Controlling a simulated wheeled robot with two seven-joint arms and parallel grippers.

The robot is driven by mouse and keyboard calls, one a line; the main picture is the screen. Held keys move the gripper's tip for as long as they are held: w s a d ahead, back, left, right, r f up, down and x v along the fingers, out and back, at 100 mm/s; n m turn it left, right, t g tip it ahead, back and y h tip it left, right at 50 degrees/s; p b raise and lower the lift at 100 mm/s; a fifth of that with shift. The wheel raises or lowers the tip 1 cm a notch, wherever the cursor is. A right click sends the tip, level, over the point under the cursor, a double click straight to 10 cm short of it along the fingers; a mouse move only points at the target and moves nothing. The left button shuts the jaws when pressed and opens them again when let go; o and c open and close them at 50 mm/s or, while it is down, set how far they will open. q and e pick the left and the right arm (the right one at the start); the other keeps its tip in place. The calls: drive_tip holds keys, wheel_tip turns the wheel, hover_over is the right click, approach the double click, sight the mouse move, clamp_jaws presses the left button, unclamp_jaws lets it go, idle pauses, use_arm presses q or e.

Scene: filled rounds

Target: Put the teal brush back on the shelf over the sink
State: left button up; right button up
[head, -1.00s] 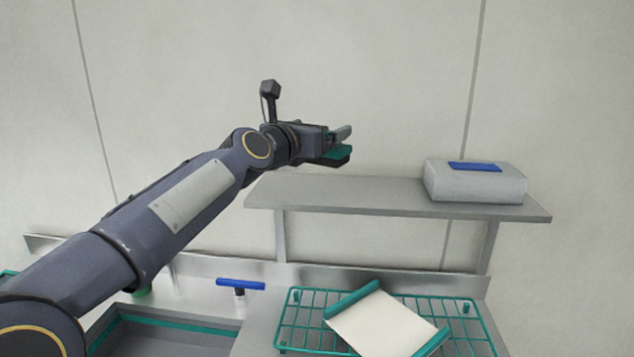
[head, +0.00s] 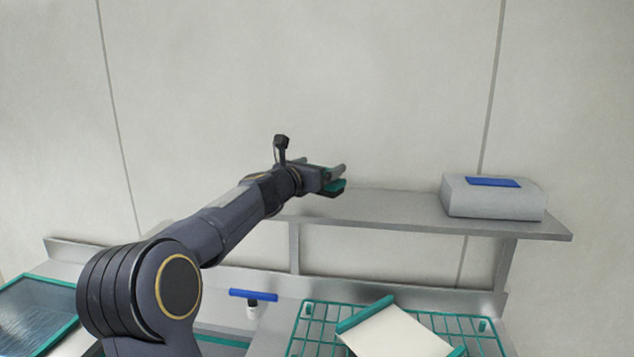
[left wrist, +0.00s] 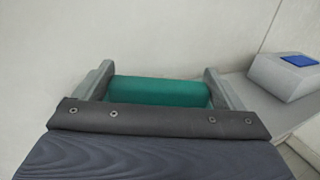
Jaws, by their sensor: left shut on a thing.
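The teal brush (left wrist: 158,92) lies between the two fingers of my left gripper (left wrist: 160,84) in the left wrist view, which is shut on it. In the head view my left gripper (head: 338,178) holds the brush (head: 334,187) at the left part of the grey shelf (head: 400,212). The brush's dark underside is close to the shelf top; I cannot tell whether it touches. My right gripper is not in view.
A grey box with a blue top patch (head: 492,199) stands on the shelf's right end. The shelf's middle is clear.

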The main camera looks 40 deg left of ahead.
use_arm(q)
drive_tip(key=shift+w+a+f, duration=0.1)
drive_tip(key=shift+a+f, duration=0.05)
drive_tip(key=shift+f, duration=0.85)
drive_tip(key=shift+w+a+f, duration=0.1)
drive_tip(key=shift+a+f, duration=0.05)
drive_tip(key=shift+f, duration=0.8)
drive_tip(key=o, duration=0.8)
drive_tip(key=shift+c, duration=0.2)
